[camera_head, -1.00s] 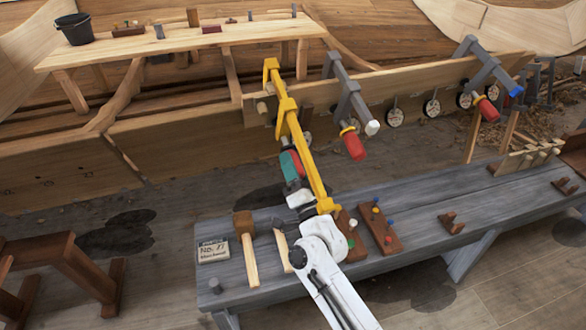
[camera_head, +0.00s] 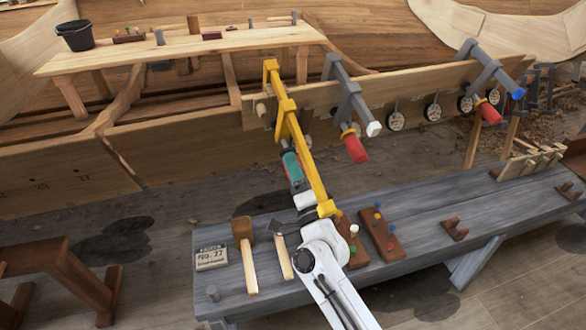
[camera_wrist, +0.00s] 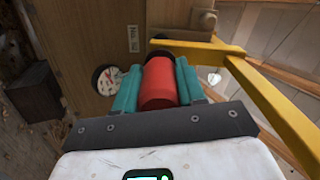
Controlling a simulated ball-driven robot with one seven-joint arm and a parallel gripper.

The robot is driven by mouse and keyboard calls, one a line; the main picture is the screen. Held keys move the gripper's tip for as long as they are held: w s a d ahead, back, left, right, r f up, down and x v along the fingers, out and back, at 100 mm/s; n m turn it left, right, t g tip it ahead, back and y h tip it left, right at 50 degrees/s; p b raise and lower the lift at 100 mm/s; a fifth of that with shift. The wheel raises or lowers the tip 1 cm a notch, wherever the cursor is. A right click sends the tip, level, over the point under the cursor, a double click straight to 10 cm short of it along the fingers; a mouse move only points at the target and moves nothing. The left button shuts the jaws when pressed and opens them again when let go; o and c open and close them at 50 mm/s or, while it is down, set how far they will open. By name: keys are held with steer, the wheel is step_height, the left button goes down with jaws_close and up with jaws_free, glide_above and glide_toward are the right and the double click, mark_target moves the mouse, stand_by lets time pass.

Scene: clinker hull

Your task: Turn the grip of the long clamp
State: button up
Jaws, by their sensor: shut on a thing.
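The long clamp (camera_head: 290,115) is yellow and hangs on the hull's upper plank, its bar running down toward my arm in the head view. Its grip (camera_wrist: 159,84) is a red cylinder in the wrist view. My gripper (camera_wrist: 157,88) has teal fingers pressed on both sides of the red grip. In the head view my gripper (camera_head: 291,166) lies behind the yellow bar, and the red grip is mostly hidden. The yellow bar (camera_wrist: 255,88) passes to the right of my fingers in the wrist view.
A grey clamp with a red grip (camera_head: 354,146) hangs close to the right. Another grey clamp (camera_head: 482,75) is further right. A grey bench (camera_head: 420,215) with mallets and pegged blocks stands below my arm. Round tags (camera_head: 396,120) hang along the plank.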

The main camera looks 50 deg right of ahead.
steer(key=shift+f, duration=0.15)
steer(key=o, duration=1.1)
steer(key=shift+c, duration=0.2)
steer(key=shift+s, duration=0.1)
steer(key=b+v, duration=0.2)
steer(key=v, duration=0.8)
steer(key=shift+s+a, duration=0.2)
steer(key=shift+s, duration=0.1)
